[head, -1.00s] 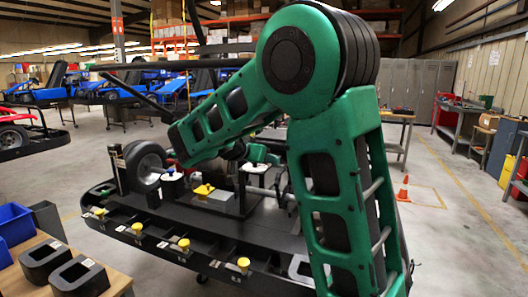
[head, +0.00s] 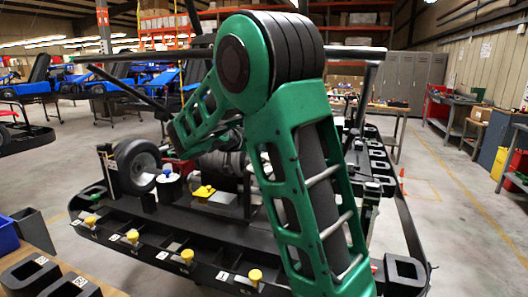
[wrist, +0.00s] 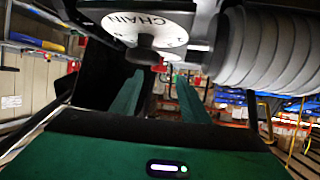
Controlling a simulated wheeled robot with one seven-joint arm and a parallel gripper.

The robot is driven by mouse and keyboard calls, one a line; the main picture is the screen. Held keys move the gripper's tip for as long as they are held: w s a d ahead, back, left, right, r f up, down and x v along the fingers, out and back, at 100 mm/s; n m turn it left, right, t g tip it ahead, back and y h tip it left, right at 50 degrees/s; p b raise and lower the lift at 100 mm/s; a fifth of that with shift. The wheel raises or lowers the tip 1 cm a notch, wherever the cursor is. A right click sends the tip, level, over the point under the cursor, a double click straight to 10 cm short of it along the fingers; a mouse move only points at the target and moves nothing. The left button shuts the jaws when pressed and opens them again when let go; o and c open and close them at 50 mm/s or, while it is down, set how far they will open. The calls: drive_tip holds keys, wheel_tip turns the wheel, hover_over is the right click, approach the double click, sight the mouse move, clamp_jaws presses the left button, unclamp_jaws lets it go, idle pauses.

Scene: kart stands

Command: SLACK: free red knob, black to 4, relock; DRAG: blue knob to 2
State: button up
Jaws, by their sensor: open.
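In the wrist view, a white dial plate (wrist: 150,22) lettered CHAIN carries a dark round knob (wrist: 145,48). A small red piece (wrist: 159,68) shows just below it; I cannot tell whether it is the red knob. My gripper (wrist: 159,80) has two green fingers spread apart below the dial, with nothing seen between them. My gripper is hidden there behind my arm. I cannot make out the SLACK or DRAG lettering.
A ribbed grey cylinder (wrist: 270,45) is close at the right in the wrist view. A yellow knob (head: 203,191) stands on the kart deck. Several yellow knobs (head: 187,255) line its front rail. A wheel (head: 138,166) stands left; a wooden bench (head: 40,265) is at front left.

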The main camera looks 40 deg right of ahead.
drive_tip(key=shift+x, duration=2.65)
drive_tip(key=c, duration=1)
